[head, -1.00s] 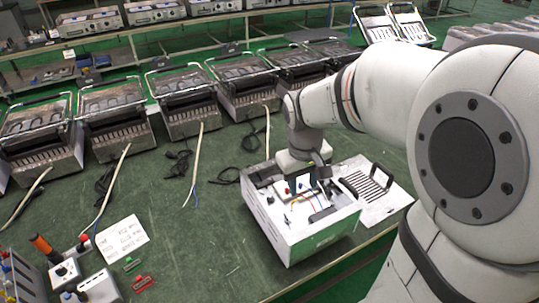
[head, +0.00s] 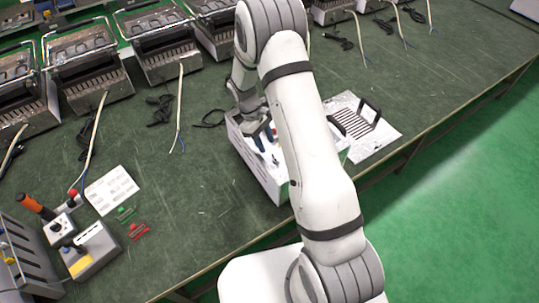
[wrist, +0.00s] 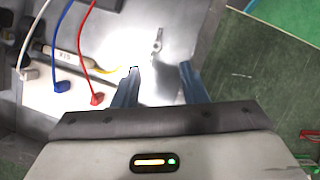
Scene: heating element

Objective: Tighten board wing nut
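The open white appliance housing (head: 284,192) stands on the green bench, partly hidden behind my arm. In the wrist view, a small metal piece that looks like the wing nut (wrist: 157,40) stands on the light metal floor inside. A white board (wrist: 45,95) with white, blue and red wire plugs is at the left. My gripper (wrist: 160,68) is open, its two blue fingers apart with nothing between them. The wing nut is just beyond the fingertips, between their lines. In the head view my gripper (head: 264,134) is over the housing.
A slotted panel with a black handle (head: 362,124) lies right of the housing. Several similar appliances (head: 90,70) line the back. A paper sheet (head: 110,190), red and green clips and control boxes (head: 90,250) are at the left. The middle of the bench is clear.

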